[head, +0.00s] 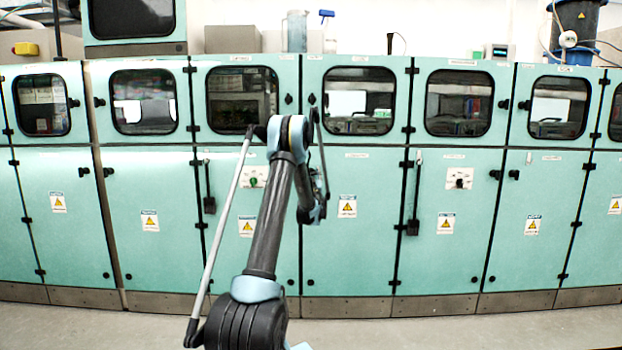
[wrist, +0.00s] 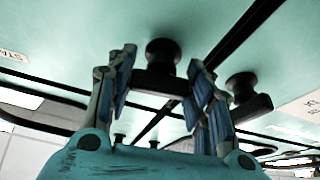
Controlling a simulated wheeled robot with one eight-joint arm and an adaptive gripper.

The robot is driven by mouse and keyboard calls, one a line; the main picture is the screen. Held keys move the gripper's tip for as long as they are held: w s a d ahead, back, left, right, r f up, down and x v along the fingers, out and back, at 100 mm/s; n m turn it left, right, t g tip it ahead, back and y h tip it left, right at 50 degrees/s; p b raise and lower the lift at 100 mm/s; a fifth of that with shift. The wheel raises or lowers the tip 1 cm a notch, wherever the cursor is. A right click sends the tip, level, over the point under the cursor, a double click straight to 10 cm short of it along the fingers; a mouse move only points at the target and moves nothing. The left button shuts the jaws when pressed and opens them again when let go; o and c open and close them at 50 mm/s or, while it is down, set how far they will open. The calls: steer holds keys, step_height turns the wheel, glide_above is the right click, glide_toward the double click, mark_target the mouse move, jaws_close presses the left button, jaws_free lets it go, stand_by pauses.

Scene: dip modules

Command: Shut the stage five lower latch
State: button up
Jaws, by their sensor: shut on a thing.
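My gripper (wrist: 161,72) has its two blue-padded fingers on either side of a black latch in the wrist view, shut on its bar. The latch has a round black knob (wrist: 163,53) on the teal door face. A second black latch (wrist: 243,88) sits to the right, apart from my fingers, across the dark door seam. In the head view my arm reaches the lower doors near the middle, and my arm hides the gripper and the latch it holds. The wrist view cuts off the door labels, so the stage number cannot be read there.
A row of teal cabinets with windowed upper doors (head: 360,72) and plain lower doors (head: 350,255) fills the head view. Other lower latches (head: 495,174) show to the right. A black lever handle (head: 413,222) hangs right of my arm. The grey floor (head: 500,328) in front is clear.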

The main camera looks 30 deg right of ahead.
steer(key=n+y, duration=0.1)
steer(key=n, duration=0.2)
steer(key=n+y, duration=0.2)
steer(key=n, duration=0.1)
steer(key=shift+t, duration=0.3)
steer(key=n+y, duration=0.1)
steer(key=n, duration=0.1)
steer(key=n+y, duration=0.1)
steer(key=n, duration=0.2)
steer(key=shift+y, duration=0.3)
steer(key=n, duration=0.2)
steer(key=n+g+y, duration=0.1)
steer(key=n, duration=0.2)
steer(key=shift+y, duration=0.3)
steer(key=shift+a+n+g+y, duration=0.15)
steer(key=shift+n+g, duration=0.25)
steer(key=shift+n, duration=0.6)
steer(key=shift+d+n+g+y, duration=0.15)
steer(key=shift+n+g, duration=0.25)
steer(key=shift+n, duration=0.6)
steer(key=shift+a, duration=0.1)
steer(key=o, duration=1.1)
steer(key=shift+f, duration=0.1)
